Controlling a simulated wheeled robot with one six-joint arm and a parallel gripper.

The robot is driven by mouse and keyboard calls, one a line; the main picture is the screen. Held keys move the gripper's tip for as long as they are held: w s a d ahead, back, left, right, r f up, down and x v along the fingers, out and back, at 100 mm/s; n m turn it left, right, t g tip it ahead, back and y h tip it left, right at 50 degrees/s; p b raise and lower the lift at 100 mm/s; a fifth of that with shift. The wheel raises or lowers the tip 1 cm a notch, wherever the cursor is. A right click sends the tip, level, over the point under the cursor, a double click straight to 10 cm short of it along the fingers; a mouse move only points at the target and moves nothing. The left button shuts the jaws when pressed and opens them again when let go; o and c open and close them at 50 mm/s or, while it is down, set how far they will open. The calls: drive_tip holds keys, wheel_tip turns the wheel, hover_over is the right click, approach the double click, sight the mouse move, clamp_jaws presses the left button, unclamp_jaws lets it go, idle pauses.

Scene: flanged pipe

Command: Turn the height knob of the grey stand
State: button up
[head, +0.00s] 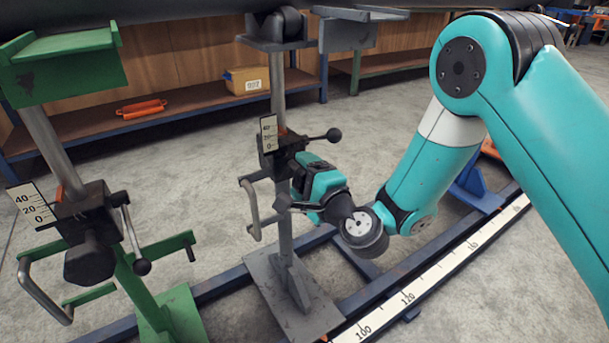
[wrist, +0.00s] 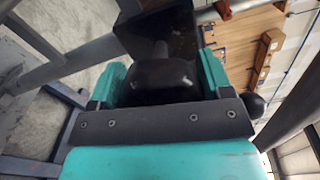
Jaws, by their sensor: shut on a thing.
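The grey stand (head: 284,225) rises in the middle of the head view, with a black clamp block, a small white scale (head: 268,134) and a ball-ended lever (head: 325,136). My gripper (head: 301,176) reaches it from the right at the clamp block, just below the lever. In the wrist view, the dark height knob (wrist: 163,78) sits between the two teal fingers, which are shut on it. In the head view the knob is mostly hidden behind the fingers. The lever's black ball also shows in the wrist view (wrist: 254,104), right of the fingers.
A green stand (head: 65,80) with its own dark knob (head: 90,262) stands at the left. A dark pipe (head: 150,8) runs overhead. The grey stand's bent handle (head: 251,215) sticks out beside the post. A blue rail with a ruler strip (head: 425,290) crosses the floor. A bench (head: 180,115) stands behind.

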drive_tip(key=shift+d+m, duration=0.15)
drive_tip(key=shift+m, duration=0.15)
drive_tip(key=o, duration=0.9)
